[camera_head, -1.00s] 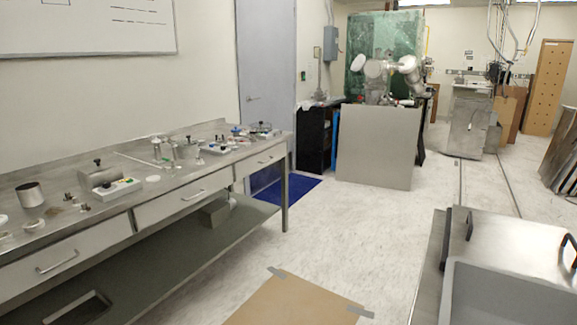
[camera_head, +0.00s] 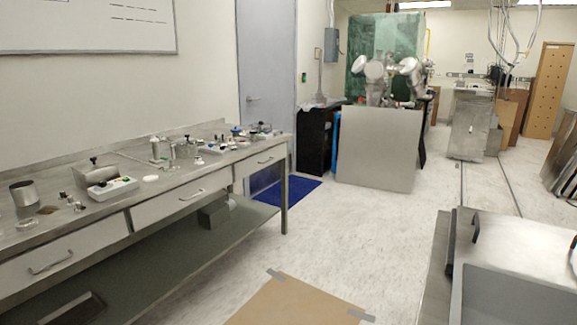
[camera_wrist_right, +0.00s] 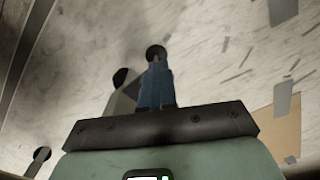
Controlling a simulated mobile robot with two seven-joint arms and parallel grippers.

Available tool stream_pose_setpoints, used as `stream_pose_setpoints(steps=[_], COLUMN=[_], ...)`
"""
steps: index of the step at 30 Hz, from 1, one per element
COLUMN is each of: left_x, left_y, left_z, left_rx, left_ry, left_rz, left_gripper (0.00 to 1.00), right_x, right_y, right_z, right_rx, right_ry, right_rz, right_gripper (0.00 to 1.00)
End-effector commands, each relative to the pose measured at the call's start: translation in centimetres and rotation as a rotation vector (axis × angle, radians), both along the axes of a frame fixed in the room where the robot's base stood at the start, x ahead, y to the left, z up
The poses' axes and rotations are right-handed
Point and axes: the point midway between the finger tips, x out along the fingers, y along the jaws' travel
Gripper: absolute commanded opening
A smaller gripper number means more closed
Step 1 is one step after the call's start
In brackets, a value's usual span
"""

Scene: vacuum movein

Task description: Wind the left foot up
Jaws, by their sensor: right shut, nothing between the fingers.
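My right gripper (camera_wrist_right: 156,78) shows in the right wrist view as two blue fingers close together, shut with nothing between them. A small dark round thing (camera_wrist_right: 155,52) lies right at the fingertips; I cannot tell whether they touch it. To the left of the fingers is a tapered grey piece with a black rounded end (camera_wrist_right: 120,77). I cannot tell which of these, if any, is the left foot. My left gripper is in neither view, and the right gripper is not in the head view.
A steel bench (camera_head: 110,222) with small parts runs along the left wall. A metal unit with a black handle (camera_head: 475,228) stands at the lower right. A brown sheet (camera_head: 295,302) is taped to the floor. The floor between is clear.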

Motion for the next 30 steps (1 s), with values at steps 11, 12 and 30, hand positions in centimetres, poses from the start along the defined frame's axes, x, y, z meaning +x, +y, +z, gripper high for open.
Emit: stream_pose_setpoints(steps=[11,12,30], left_x=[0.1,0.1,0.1], left_y=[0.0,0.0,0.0], left_z=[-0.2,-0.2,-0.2], left_rx=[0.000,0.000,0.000], left_ry=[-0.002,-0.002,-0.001], left_rz=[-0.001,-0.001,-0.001], left_gripper=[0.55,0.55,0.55], right_x=[-0.1,-0.1,0.2], right_y=[0.0,0.0,-1.1], right_z=[-1.0,-1.0,-1.0], right_rx=[0.001,0.001,-0.002], right_ry=[-0.008,-0.008,-0.008], right_rz=[-0.002,-0.002,-0.004], right_gripper=[0.00,0.00,0.00])
